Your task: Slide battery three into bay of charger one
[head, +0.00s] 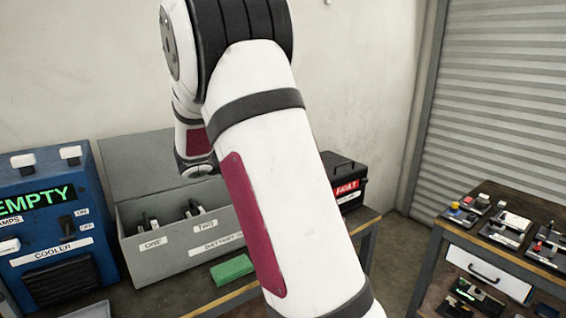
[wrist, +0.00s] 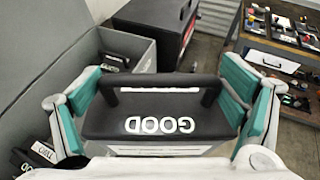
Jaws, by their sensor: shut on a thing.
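In the wrist view a dark battery (wrist: 155,108) with a carry handle and white letters reading GOOD sits between the teal pads of my gripper (wrist: 162,112). My gripper is shut on it. The battery's number is not visible. In the head view my arm hides the gripper and the held battery. A blue unit (head: 108,205) with a green EMPTY display and a COOLER label stands at the left. No label there reads charger one, so I cannot tell whether it is the charger, and no bay opening is clear.
A grey battery box (head: 185,256) with compartments marked ONE and TWO holds batteries; its raised lid (head: 130,165) stands behind. A black case (head: 340,172) with a red label and a green block (head: 231,269) are on the bench. A side table (head: 505,258) at the right holds small devices.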

